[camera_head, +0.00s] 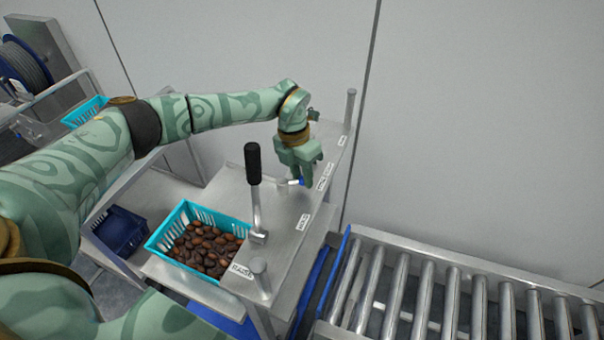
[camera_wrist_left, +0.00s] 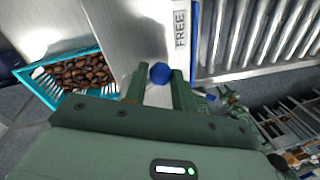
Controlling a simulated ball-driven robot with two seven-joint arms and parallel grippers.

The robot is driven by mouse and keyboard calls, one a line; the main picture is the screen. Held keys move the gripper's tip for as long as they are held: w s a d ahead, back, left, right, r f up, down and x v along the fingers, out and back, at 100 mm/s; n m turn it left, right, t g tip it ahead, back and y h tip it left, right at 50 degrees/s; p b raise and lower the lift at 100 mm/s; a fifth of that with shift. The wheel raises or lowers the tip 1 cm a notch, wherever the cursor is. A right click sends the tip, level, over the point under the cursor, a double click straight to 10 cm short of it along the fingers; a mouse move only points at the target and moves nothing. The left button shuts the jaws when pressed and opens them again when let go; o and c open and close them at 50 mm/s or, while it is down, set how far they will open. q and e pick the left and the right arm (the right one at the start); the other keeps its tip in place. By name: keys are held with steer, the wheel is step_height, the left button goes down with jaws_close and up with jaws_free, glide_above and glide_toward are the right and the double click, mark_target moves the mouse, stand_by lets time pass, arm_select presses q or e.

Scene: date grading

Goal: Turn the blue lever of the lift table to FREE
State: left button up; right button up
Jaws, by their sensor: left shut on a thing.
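The blue lever's round knob (camera_wrist_left: 160,73) sits between my left gripper's fingers in the left wrist view. A bit of the blue lever (camera_head: 302,181) shows under the fingers in the head view; the rest is hidden. My left gripper (camera_head: 304,178) is shut on the lever over the lift table's metal top (camera_head: 285,205). A label reading FREE (camera_wrist_left: 180,28) lies just beyond the knob in the wrist view. In the head view, labels run along the top, one reading HOLD (camera_head: 303,222). My right gripper is not in view.
An upright handle with a black grip (camera_head: 253,165) stands close to my left gripper. A turquoise crate of dates (camera_head: 160,246) is beside the table top, with a dark blue bin (camera_head: 122,232) further left. A roller conveyor (camera_head: 440,290) lies to the right.

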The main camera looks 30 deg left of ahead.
arm_select(q)
steer(key=shift+w+a+n+t+p, duration=0.1)
steer(key=shift+w+a+n+p, duration=0.2)
steer(key=shift+n, duration=0.35)
steer(key=shift+w+a+n+t+p, duration=0.1)
steer(key=shift+n+p, duration=0.25)
steer(key=shift+n, duration=0.35)
steer(key=shift+w+a+n+t+p, duration=0.15)
steer(key=shift+n+p, duration=0.2)
steer(key=shift+n, duration=0.3)
steer(key=o, duration=1)
steer(key=shift+a, duration=0.1)
steer(key=a+r, duration=0.1)
steer(key=r, duration=0.4)
steer(key=a+r, duration=0.1)
steer(key=r, duration=0.4)
steer(key=a+r, duration=0.1)
steer(key=r, duration=0.5)
steer(key=shift+s+p, duration=0.1)
steer(key=shift+p, duration=0.2)
